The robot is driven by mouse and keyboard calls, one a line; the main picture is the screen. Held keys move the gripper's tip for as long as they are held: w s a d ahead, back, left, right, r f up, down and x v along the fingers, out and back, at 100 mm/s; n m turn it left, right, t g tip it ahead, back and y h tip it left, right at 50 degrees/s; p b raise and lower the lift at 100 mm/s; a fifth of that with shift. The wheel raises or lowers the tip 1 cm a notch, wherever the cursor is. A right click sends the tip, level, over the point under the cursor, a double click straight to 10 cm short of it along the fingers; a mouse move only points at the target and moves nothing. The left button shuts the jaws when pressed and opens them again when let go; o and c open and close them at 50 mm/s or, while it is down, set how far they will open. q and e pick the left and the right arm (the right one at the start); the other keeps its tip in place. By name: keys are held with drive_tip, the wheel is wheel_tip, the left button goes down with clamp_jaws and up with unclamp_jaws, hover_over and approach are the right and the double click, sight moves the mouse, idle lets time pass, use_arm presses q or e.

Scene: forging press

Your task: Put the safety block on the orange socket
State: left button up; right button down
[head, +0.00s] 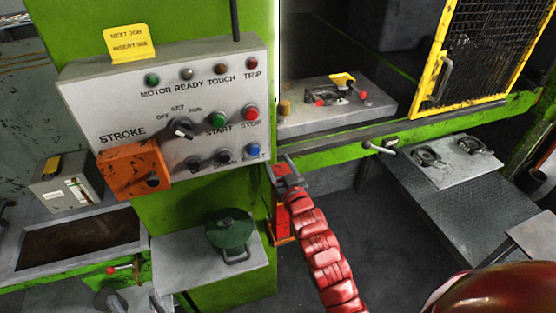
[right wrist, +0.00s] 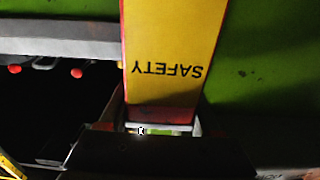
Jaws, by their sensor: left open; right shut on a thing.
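My right gripper (head: 287,172), at the end of the red-sleeved arm, is shut on the top end of the safety block (head: 283,207). In the right wrist view the safety block (right wrist: 163,60) is yellow with red edges, and its SAFETY lettering reads upside down. In the head view its red side shows below the fingers, upright beside the green press column.
A grey control panel (head: 165,110) with an orange box (head: 133,170) stands left of the block. A green lidded pot (head: 229,230) sits on a grey shelf (head: 180,268). The press bed (head: 340,117) and a yellow mesh guard (head: 440,60) are behind.

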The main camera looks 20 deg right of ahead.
drive_tip(key=shift+f+b, duration=0.15)
drive_tip(key=shift+b, duration=0.15)
drive_tip(key=shift+c, duration=0.4)
unclamp_jaws()
